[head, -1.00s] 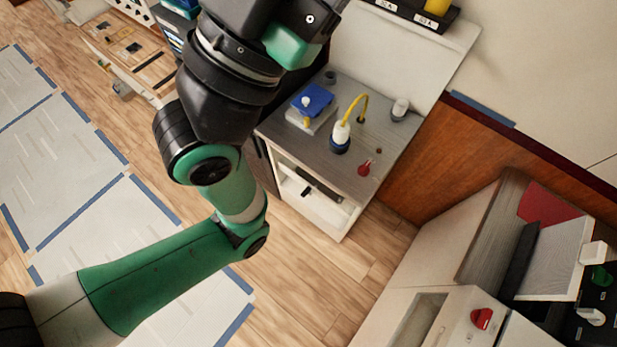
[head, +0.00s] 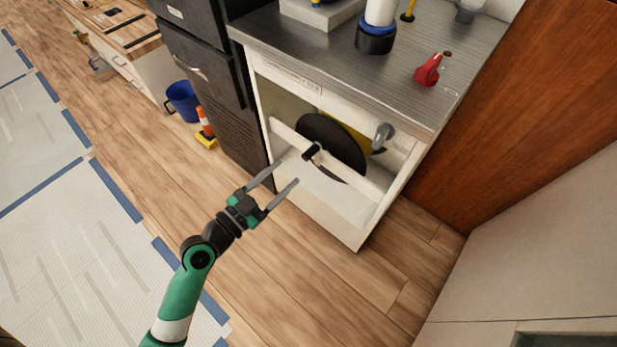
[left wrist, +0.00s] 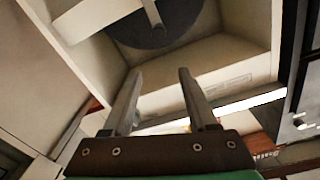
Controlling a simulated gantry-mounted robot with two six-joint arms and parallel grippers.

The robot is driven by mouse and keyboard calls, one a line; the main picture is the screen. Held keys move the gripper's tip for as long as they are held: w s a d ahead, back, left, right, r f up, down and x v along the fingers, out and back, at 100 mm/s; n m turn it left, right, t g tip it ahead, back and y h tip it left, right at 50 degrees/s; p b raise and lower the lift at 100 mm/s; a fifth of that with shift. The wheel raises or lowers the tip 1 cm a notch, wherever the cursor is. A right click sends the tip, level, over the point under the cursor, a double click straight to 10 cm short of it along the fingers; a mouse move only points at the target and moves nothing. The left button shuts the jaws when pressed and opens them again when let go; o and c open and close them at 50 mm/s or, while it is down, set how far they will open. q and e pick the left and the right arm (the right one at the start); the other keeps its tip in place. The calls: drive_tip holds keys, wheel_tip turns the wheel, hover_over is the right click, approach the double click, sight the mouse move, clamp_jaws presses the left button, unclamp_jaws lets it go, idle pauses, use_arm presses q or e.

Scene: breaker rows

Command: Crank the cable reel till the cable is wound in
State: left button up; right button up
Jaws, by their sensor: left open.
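The cable reel, a dark disc (head: 340,142), stands inside the open cabinet under the grey counter. A black crank handle (head: 311,152) sticks out in front of it, near a white bar across the opening. My left gripper (head: 288,173) is open and empty, with its fingers pointing up toward the handle and a gap between them. In the left wrist view the open fingers (left wrist: 160,75) lie below the dark reel disc (left wrist: 150,30), with a light bar crossing it. A bit of yellow shows at the reel's right; I cannot tell whether it is cable. My right gripper is not in view.
The cabinet's white side walls and front rail (head: 300,75) frame the opening. A red-handled item (head: 428,70) and a white-and-blue bottle (head: 377,30) stand on the counter. The wooden floor in front is clear.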

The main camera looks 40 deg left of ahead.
sight(304, 158)
use_arm(q)
drive_tip(key=shift+y, duration=0.3)
drive_tip(key=w+f, duration=0.1)
drive_tip(key=w, duration=0.2)
drive_tip(key=w+a+f, duration=0.1)
drive_tip(key=w, duration=0.3)
drive_tip(key=w+f, duration=0.1)
drive_tip(key=w, duration=0.3)
drive_tip(key=shift+w+a+f+b, duration=0.1)
drive_tip(key=shift+a+f+b, duration=0.05)
drive_tip(key=shift+a+b, duration=0.2)
clamp_jaws()
idle(0.8)
